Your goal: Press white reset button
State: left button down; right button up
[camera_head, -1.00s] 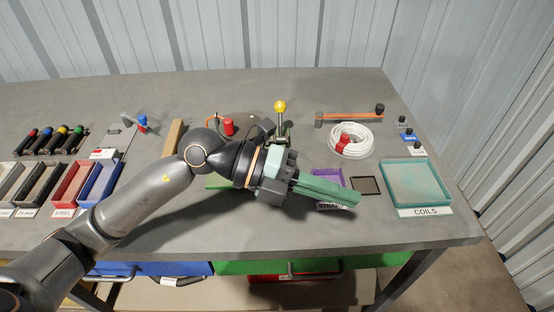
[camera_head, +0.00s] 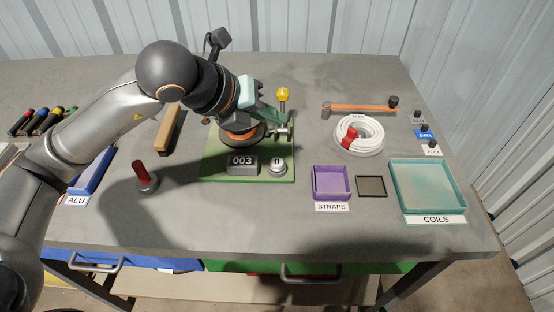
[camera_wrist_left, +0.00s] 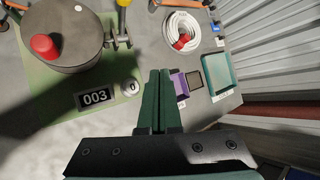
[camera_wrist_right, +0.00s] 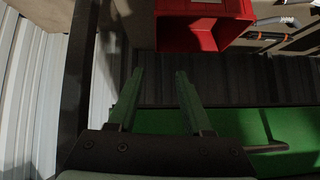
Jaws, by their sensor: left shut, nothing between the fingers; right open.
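The white reset button (camera_head: 277,168) is a small round button marked 0 on a green base plate (camera_head: 215,170), beside the black counter (camera_head: 242,164) reading 003. The left wrist view also shows the button (camera_wrist_left: 130,87), left of my fingers and uncovered. My left gripper (camera_head: 287,123) is shut and empty. In the head view its fingers slant down to the right over the plate's far part, behind the button, not touching it. My right gripper (camera_wrist_right: 158,74) is open and empty; only its own wrist view shows it, low by a green drawer front (camera_wrist_right: 235,130).
On the plate stand a round grey device, mostly hidden by my arm, and a yellow-knobbed lever (camera_head: 284,95). A purple straps tray (camera_head: 331,182), a teal coils tray (camera_head: 427,187) and a white cable coil (camera_head: 358,135) lie right. A red-handled piece (camera_head: 143,178) stands left.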

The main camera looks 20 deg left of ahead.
pick_arm(q)
jog(key=shift+f, duration=0.1)
pick_arm(e)
jog(key=shift+f, duration=0.15)
pick_arm(q)
jog(key=b, duration=0.5)
send_over(274, 165)
notch_tip(274, 165, down, 8)
jog(key=shift+s+r, duration=0.1)
jog(key=shift+f+b, duration=0.3)
jog(key=shift+b, duration=0.2)
jog(key=shift+f, duration=0.15)
pick_arm(e)
jog(key=f, duration=0.2)
jog(key=a+f, duration=0.1)
jog(key=f, duration=0.1)
jog(key=shift+w+a, duration=0.1)
jog(key=shift+a, duration=0.05)
jog(key=shift+w, duration=0.15)
dwell(0.4)
